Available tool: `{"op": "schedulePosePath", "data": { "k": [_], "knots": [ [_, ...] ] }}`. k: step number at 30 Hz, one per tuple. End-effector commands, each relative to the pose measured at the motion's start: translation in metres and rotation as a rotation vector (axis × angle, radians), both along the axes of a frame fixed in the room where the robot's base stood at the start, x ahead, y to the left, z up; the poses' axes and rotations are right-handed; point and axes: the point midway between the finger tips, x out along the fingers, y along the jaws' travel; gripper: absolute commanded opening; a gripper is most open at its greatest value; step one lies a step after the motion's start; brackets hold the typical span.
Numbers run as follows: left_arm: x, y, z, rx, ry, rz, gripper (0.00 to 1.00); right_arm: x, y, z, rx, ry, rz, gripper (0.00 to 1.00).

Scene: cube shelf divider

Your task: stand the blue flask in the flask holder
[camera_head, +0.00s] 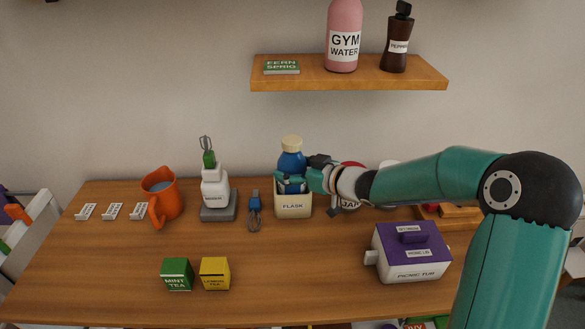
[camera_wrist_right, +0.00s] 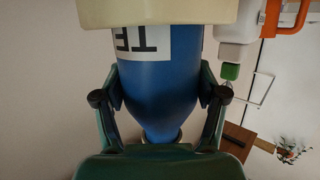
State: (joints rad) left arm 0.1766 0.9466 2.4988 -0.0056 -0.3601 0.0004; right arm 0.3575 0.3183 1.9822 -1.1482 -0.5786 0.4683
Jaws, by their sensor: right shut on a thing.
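The blue flask (camera_head: 291,162) with a cream cap stands upright at the cream flask holder (camera_head: 293,206), which is labelled FLASK. The flask's lower part is hidden behind the holder's rim, so its base cannot be seen. My right gripper (camera_head: 292,184) reaches in from the right and is shut on the flask just above the rim. In the right wrist view the fingers (camera_wrist_right: 160,97) press both sides of the blue flask (camera_wrist_right: 158,85), and its lower end goes in behind the cream holder wall (camera_wrist_right: 160,12). My left gripper is out of view.
A jar (camera_head: 350,203) is close on the right, partly behind my arm. The picnic tub (camera_head: 412,255) is at front right. A shelf (camera_head: 350,78) hangs above.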

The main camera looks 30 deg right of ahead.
Motion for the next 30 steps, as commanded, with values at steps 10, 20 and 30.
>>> {"op": "schedulePosePath", "data": {
  "k": [10, 20, 30],
  "knots": [
    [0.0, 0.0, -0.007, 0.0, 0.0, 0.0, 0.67, 0.0, 0.0, -0.007, 0.0, -0.003, 0.0, 0.18],
    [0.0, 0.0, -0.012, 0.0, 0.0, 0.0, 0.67, 0.0, 0.0, -0.014, 0.0, -0.003, 0.0, 0.18],
    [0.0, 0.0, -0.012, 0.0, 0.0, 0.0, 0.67, 0.0, 0.0, -0.014, 0.0, -0.001, 0.0, 1.0]
  ]
}}
